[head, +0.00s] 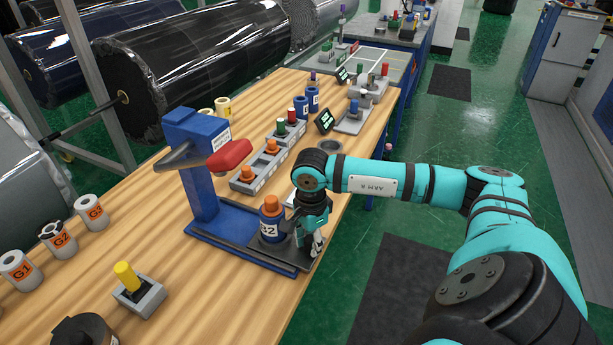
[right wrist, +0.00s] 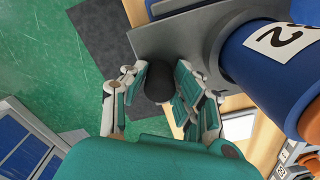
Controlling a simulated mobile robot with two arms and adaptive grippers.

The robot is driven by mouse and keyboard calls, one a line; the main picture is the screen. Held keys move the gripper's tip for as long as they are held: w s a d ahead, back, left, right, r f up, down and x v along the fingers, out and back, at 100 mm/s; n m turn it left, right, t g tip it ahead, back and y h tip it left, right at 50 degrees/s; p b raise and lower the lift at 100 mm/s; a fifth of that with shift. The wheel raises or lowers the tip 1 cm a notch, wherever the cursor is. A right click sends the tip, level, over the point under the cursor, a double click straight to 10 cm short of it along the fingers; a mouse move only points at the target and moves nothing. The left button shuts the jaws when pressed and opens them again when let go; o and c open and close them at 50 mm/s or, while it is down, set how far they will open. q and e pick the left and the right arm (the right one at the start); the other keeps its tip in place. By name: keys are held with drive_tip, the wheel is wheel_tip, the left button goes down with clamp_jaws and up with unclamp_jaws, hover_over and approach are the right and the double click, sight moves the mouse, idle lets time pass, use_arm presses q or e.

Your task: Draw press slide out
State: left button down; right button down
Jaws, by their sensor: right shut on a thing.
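The blue press (head: 200,185) with its red head (head: 229,157) stands on the wooden table. Its dark grey slide (head: 245,248) lies along the blue base. A blue roll (head: 270,229) with an orange plug (head: 271,203) and a label that seems to end in 2 stands upright on the slide, to the right of the red head. My right gripper (head: 311,243) is shut on the black knob at the slide's edge. In the right wrist view the knob (right wrist: 158,82) sits between the fingers, beside the slide plate (right wrist: 160,38) and the blue roll (right wrist: 265,70). My left gripper is not in view.
Grey rolls (head: 91,211) stand on the left of the table. A grey block with a yellow plug (head: 127,276) is at the front. A grey rack with orange plugs (head: 262,165) lies behind the press. Green floor (head: 385,228) is free at the right.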

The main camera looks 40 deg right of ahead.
drive_tip(key=c, duration=1.3)
unclamp_jaws()
drive_tip(key=shift+s+d, duration=0.1)
drive_tip(key=shift+s, duration=0.1)
drive_tip(key=shift+o, duration=1.4)
drive_tip(key=shift+s+d, duration=0.1)
drive_tip(key=shift+s, duration=0.05)
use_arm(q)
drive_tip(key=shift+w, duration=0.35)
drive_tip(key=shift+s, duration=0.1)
use_arm(e)
drive_tip(key=shift+r, duration=0.15)
drive_tip(key=shift+w+r, duration=0.2)
drive_tip(key=shift+r, duration=0.15)
wheel_tip(320, 180, up, 11)
drive_tip(key=shift+s, duration=0.15)
